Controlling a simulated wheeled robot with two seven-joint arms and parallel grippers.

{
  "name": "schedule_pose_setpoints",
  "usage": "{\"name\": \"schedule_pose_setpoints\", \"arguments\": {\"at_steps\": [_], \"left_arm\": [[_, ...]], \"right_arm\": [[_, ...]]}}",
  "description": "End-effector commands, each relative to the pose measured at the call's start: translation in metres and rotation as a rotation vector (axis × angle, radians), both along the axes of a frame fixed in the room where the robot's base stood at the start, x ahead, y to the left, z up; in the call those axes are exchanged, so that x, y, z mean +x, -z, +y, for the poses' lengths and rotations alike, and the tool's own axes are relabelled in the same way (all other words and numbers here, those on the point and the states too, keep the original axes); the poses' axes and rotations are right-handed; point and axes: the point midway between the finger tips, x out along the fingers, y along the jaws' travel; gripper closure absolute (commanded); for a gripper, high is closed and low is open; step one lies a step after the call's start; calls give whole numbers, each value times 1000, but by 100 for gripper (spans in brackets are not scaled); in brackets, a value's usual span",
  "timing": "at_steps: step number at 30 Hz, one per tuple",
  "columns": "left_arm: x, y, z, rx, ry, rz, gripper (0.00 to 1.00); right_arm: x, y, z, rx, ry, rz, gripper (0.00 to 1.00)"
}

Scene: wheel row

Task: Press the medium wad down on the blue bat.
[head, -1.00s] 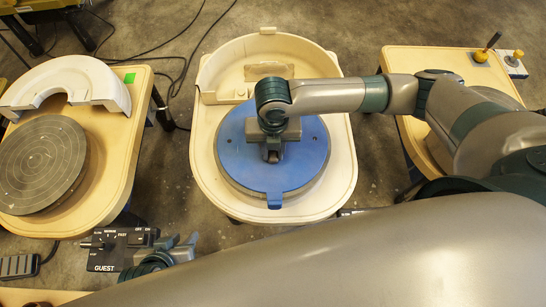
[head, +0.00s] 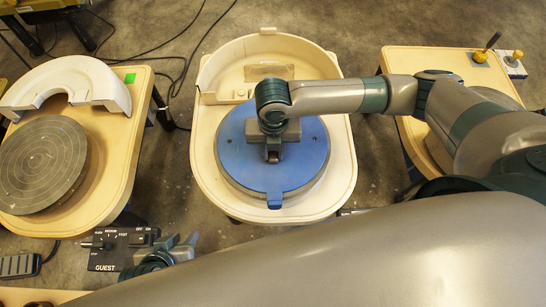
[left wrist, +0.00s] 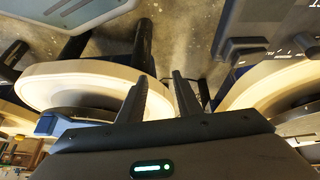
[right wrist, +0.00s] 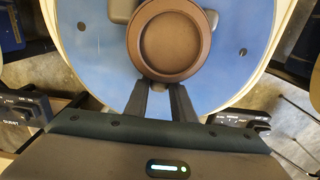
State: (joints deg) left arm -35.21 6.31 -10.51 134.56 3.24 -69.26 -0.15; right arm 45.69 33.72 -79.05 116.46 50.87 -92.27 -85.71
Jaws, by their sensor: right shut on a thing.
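The blue bat (head: 235,165) lies on the wheel of the middle table, and it also fills much of the right wrist view (right wrist: 90,50). My right gripper (head: 273,155) points down over the bat's middle. The head view mostly hides the wad. My left gripper (head: 183,243) is open and empty at the lower left, beside the middle table, with its fingers apart in the left wrist view (left wrist: 161,78).
The cream splash pan (head: 215,75) rises behind the bat. A left table holds a grey wheel (head: 42,165) and a white half-ring pan (head: 75,80). A black GUEST control box (head: 112,262) is near my left gripper. A right table (head: 400,62) lies under my right arm.

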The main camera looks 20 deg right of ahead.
Motion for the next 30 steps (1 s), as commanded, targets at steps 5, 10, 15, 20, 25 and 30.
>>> {"name": "schedule_pose_setpoints", "arguments": {"at_steps": [5,10,15,20,25,30], "left_arm": [[0,-1,0,0,0,-1,69],[0,-1,0,0,0,-1,69],[0,-1,0,0,0,-1,69],[0,0,0,1,0,2,69],[-3,5,6,17,-5,29,69],[-11,13,18,55,-14,89,69]], "right_arm": [[0,1,0,0,0,0,100],[0,1,0,0,0,0,55],[0,1,0,0,0,0,55],[0,1,0,0,0,1,55],[0,1,0,0,0,0,55],[1,-4,0,1,0,-1,55]]}}
